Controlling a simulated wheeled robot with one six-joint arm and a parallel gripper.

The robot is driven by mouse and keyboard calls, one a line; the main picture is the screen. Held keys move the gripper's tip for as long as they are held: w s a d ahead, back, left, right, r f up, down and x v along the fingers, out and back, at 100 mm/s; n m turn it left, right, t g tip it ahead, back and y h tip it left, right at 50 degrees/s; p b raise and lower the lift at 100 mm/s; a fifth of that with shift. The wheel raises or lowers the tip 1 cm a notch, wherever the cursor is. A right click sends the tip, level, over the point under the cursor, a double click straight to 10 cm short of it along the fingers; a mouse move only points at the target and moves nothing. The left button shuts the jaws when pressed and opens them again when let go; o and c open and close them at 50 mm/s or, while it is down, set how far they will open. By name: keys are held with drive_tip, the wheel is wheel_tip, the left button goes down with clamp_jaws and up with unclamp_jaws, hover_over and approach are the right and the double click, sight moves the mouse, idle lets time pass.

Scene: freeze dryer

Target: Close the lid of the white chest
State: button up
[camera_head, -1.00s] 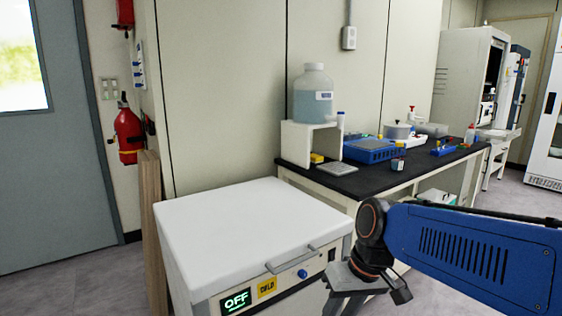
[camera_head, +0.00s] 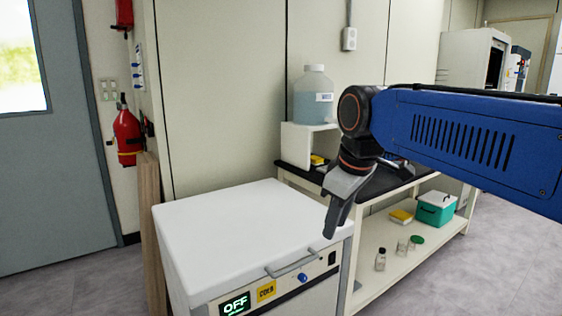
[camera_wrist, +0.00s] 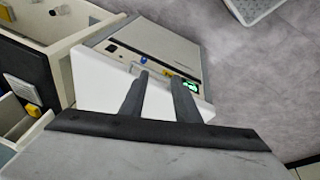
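The white chest's lid (camera_head: 245,230) lies flat on the chest body (camera_head: 318,298), and no gap shows between them in the head view. A grey bar handle (camera_head: 290,264) runs along the lid's front edge. My gripper (camera_head: 335,228) points down over the lid's front right corner, close to the handle's right end; I cannot tell whether it touches. In the wrist view my gripper's two fingers (camera_wrist: 160,95) are apart with nothing held between them, and the white lid (camera_wrist: 100,85) shows behind them.
The black-topped bench (camera_head: 375,182) stands right behind the chest, with a large bottle (camera_head: 313,95) on a small stand. A green box (camera_head: 436,208) and small jars sit on its lower shelf. A wooden board (camera_head: 152,230) leans left of the chest. Floor at left is clear.

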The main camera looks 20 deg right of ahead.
drive_tip(key=w+a+r+n+g, duration=0.1)
drive_tip(key=w+a+r+n, duration=0.1)
drive_tip(key=w+r+n, duration=0.7)
drive_tip(key=w+a+r+n+g, duration=0.1)
drive_tip(key=w+a+r+n, duration=0.35)
drive_tip(key=w+r, duration=0.9)
wheel_tip(320, 180, down, 15)
drive_tip(key=d+n, duration=0.1)
drive_tip(key=shift+s, duration=0.25)
drive_tip(key=shift+f, duration=0.1)
drive_tip(key=shift+c, duration=0.2)
clamp_jaws()
idle(0.4)
drive_tip(key=shift+o, duration=0.2)
unclamp_jaws()
